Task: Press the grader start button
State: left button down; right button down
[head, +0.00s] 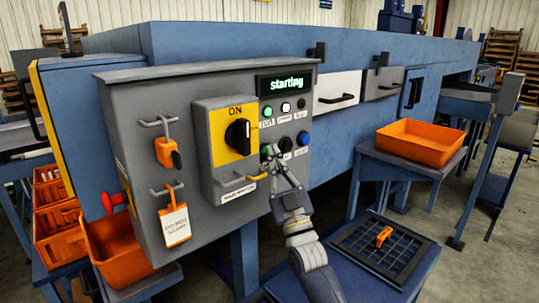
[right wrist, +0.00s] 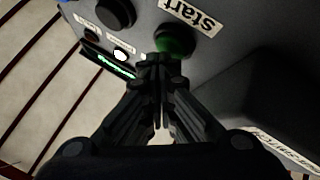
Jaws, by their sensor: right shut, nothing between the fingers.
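The grey control panel (head: 150,90) stands at the front of the blue machine. Its green start button (right wrist: 172,42), labelled "Start", shows in the right wrist view; in the head view my fingers cover it. My right gripper (head: 270,153) is shut and empty, with its fingertips at the button. In the right wrist view the fingertips (right wrist: 160,64) overlap the button's lower edge; I cannot tell whether they are pressing it. The display (head: 285,84) reads "starting". A green lamp (head: 267,112) and a white lamp (head: 285,108) look lit. My left gripper is out of view.
A black button (head: 286,145) and a blue button (head: 303,138) sit right of the fingers. A black rotary switch (head: 238,136) on a yellow plate, an orange padlock (head: 165,152) and a hanging tag (head: 175,227) project from the panel. An orange tray (head: 420,145) stands at right.

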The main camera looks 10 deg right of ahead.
jog(key=shift+h, duration=0.3)
jog(key=shift+s+d+p, duration=0.4)
jog(key=shift+s+p, duration=0.1)
jog(key=shift+s, duration=0.2)
jog(key=s+d+p, duration=0.1)
jog(key=s, duration=0.1)
jog(key=s+d+p, duration=0.1)
jog(key=s, duration=0.1)
jog(key=shift+d, duration=0.4)
jog(key=shift+f, duration=0.1)
dwell(0.5)
